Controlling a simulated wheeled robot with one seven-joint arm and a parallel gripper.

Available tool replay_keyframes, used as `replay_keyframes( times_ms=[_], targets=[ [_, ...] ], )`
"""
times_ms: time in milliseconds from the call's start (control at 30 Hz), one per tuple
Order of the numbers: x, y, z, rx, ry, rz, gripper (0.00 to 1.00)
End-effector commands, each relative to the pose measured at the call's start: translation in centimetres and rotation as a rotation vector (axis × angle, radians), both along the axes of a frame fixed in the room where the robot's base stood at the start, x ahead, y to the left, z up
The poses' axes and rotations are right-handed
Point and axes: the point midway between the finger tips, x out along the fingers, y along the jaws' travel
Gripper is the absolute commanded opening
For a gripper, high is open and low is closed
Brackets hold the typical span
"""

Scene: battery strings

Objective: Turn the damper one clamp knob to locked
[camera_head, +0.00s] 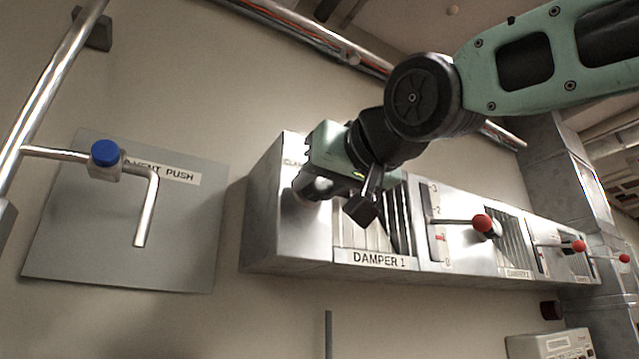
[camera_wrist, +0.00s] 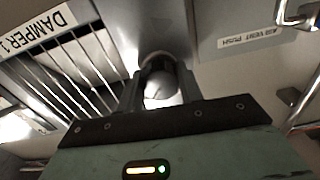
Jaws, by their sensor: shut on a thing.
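The clamp knob (camera_wrist: 160,82) is a round metallic knob on the left part of the damper one panel. In the wrist view it sits between the two fingers of my gripper (camera_wrist: 160,92), which is shut on it. In the head view my gripper (camera_head: 312,188) reaches the panel from the right and covers most of the knob. The DAMPER 1 label (camera_head: 379,260) is below the slatted grille. A label above the knob is mostly hidden by my gripper, so the knob's marking cannot be read.
Damper levers with red balls (camera_head: 482,222) stick out to the right along the metal duct. At left, a grey plate (camera_head: 100,240) labelled vent push carries a bent pipe with a blue-capped valve (camera_head: 105,153). A grey box (camera_head: 550,344) stands at lower right.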

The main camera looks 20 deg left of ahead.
Motion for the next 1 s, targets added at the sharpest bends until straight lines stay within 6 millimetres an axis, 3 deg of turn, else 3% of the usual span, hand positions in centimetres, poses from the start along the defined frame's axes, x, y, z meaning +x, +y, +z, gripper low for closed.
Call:
replay_keyframes(
  times_ms=[1000],
  targets=[
    [0.05, -0.04, 0.16, -0.617, -0.721, -0.001, 0.14]
  ],
)
